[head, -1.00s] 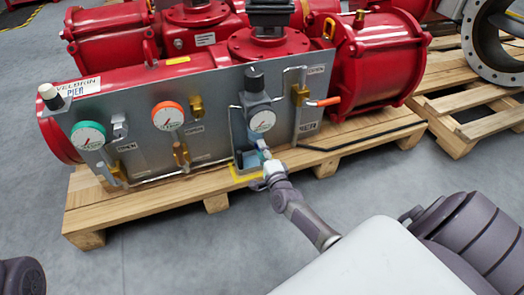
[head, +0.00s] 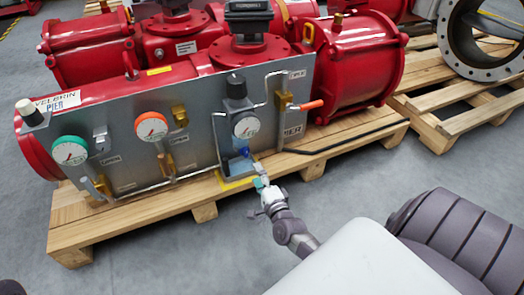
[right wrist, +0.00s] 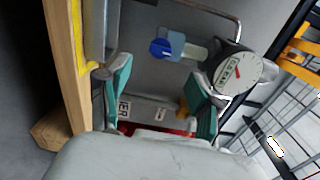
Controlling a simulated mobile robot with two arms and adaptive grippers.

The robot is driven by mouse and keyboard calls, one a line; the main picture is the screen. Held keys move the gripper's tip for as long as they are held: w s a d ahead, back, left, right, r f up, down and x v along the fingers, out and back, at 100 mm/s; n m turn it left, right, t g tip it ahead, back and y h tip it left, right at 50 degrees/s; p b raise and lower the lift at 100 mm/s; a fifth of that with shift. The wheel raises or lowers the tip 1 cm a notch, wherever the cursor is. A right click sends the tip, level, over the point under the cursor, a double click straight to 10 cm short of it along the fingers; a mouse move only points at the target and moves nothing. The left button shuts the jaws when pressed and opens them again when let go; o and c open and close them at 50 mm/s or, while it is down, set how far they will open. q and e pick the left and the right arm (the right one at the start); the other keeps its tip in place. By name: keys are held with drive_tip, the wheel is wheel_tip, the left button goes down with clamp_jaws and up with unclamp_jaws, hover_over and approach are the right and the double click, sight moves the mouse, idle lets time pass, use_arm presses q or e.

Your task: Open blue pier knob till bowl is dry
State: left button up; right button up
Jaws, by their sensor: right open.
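The blue knob (head: 244,152) sits low on the grey panel, under the black regulator (head: 237,88) and its white gauge (head: 246,127). In the right wrist view the blue knob (right wrist: 160,48) shows beside a pale, see-through part that looks like the bowl (right wrist: 192,51); any liquid in it cannot be made out. My right gripper (head: 259,182) is just in front of and below the knob, apart from it. In the right wrist view its teal-padded fingers (right wrist: 160,88) are spread and empty, with the knob beyond the tips. My left gripper is not in view.
The panel (head: 205,125) also carries a green gauge (head: 70,151), an orange gauge (head: 151,127) and an orange-handled lever (head: 309,105). Red actuator cylinders (head: 357,65) stand behind it on a wooden pallet (head: 340,144). The grey floor in front is clear.

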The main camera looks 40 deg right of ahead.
drive_tip(key=shift+v, duration=1.7)
